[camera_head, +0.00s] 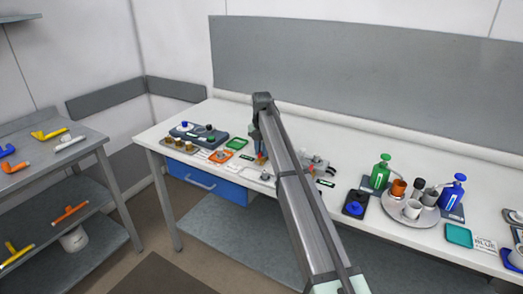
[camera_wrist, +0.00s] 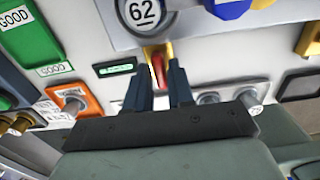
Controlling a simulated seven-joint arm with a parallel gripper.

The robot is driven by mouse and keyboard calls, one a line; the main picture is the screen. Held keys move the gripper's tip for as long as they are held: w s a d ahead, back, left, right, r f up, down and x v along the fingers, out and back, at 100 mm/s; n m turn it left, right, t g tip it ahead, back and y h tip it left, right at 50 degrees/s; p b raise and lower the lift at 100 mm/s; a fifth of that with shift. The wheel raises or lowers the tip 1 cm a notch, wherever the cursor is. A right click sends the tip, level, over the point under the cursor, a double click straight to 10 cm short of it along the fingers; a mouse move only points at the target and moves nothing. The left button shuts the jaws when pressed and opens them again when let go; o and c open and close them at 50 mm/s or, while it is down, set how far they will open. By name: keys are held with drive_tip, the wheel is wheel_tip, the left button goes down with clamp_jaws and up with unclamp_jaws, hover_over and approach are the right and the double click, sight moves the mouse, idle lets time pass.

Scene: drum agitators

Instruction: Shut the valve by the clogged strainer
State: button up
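A valve with a red handle (camera_wrist: 158,71) and a yellow-gold body (camera_wrist: 151,50) shows in the middle of the wrist view, below a round dial marked 62 (camera_wrist: 142,12). My gripper (camera_wrist: 157,78) is open, its two dark fingers on either side of the red handle with gaps visible. I cannot tell how deep the fingers reach around it. In the head view the valve (camera_head: 261,160) is a small yellow and red spot on the white bench, partly hidden by my arm. I cannot make out which part is the clogged strainer.
An orange plate with a metal knob (camera_wrist: 75,102) and a green GOOD tray (camera_wrist: 25,45) lie left of the gripper. Metal knobs (camera_wrist: 250,98) stand close on the right. In the head view, bottles and cups on a round tray (camera_head: 425,217) stand further right on the bench (camera_head: 330,200).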

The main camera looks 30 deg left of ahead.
clamp_jaws()
drive_tip(key=shift+m, duration=0.4)
drive_tip(key=m, duration=0.3)
drive_tip(key=shift+m, duration=0.4)
drive_tip(key=m, duration=0.3)
drive_tip(key=shift+m, duration=0.3)
drive_tip(key=m, duration=0.5)
drive_tip(key=shift+m, duration=2.4)
